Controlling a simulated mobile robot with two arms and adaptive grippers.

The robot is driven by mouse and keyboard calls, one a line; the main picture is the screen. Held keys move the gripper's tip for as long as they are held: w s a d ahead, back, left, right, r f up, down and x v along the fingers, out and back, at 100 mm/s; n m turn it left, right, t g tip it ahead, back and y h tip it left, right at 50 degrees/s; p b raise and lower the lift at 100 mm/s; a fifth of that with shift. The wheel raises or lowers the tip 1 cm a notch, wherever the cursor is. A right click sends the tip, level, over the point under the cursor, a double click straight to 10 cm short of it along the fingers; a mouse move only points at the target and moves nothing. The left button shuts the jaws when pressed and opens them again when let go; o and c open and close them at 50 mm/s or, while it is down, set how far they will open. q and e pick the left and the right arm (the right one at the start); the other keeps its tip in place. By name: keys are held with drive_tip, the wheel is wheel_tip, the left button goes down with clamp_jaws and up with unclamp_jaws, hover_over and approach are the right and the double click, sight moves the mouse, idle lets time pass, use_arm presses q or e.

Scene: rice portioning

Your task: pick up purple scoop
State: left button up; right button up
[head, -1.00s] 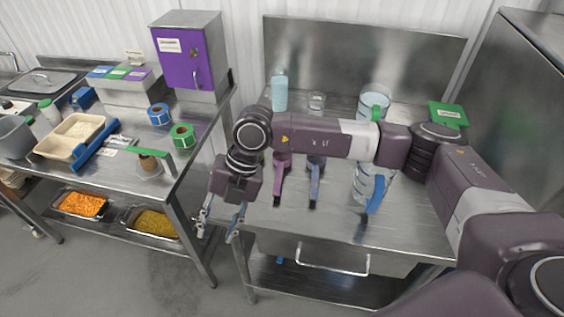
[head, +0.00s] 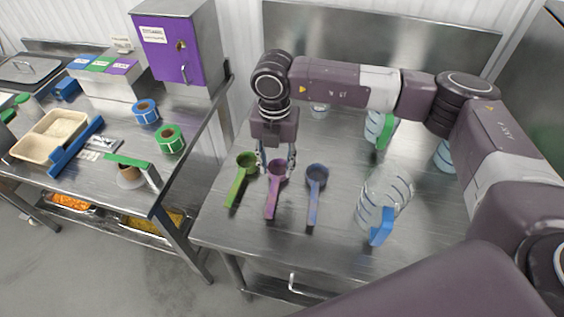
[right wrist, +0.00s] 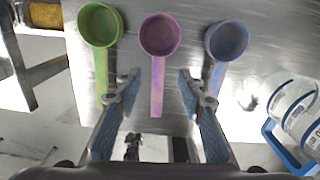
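The purple scoop (head: 273,188) lies on the steel table between a green scoop (head: 241,178) and a blue scoop (head: 315,190). In the right wrist view the purple scoop (right wrist: 160,37) has its bowl at the top and its handle pointing down between my fingers. My right gripper (head: 277,168) is over the purple scoop's bowl end in the head view. In the right wrist view the right gripper (right wrist: 160,85) is open, one finger on each side of the purple handle, with gaps to it. My left gripper is not in view.
A clear pitcher with a blue handle (head: 381,228) stands right of the scoops. A green-handled pitcher (head: 385,132) stands behind. The left table holds a tray (head: 22,150), tape rolls (head: 171,139) and a purple box (head: 165,48). The table's front area is clear.

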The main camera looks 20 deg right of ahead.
sight(275, 186)
drive_tip(key=shift+f, duration=0.45)
drive_tip(key=f+p, duration=0.1)
drive_tip(key=s+a+f+p, duration=0.1)
drive_tip(key=p, duration=0.1)
drive_tip(key=shift+s+f, duration=0.2)
drive_tip(key=shift+f, duration=0.2)
wheel_tip(275, 186, down, 3)
drive_tip(key=shift+w+r+p, duration=0.1)
drive_tip(key=shift+r+p, duration=0.05)
drive_tip(key=shift+p, duration=0.25)
drive_tip(key=shift+w+f, duration=0.1)
drive_tip(key=shift+f, duration=0.3)
drive_tip(key=shift+c, duration=0.2)
drive_tip(key=c, duration=0.7)
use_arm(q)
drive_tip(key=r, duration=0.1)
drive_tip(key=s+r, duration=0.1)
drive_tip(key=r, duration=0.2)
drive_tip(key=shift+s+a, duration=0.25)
use_arm(e)
clamp_jaws()
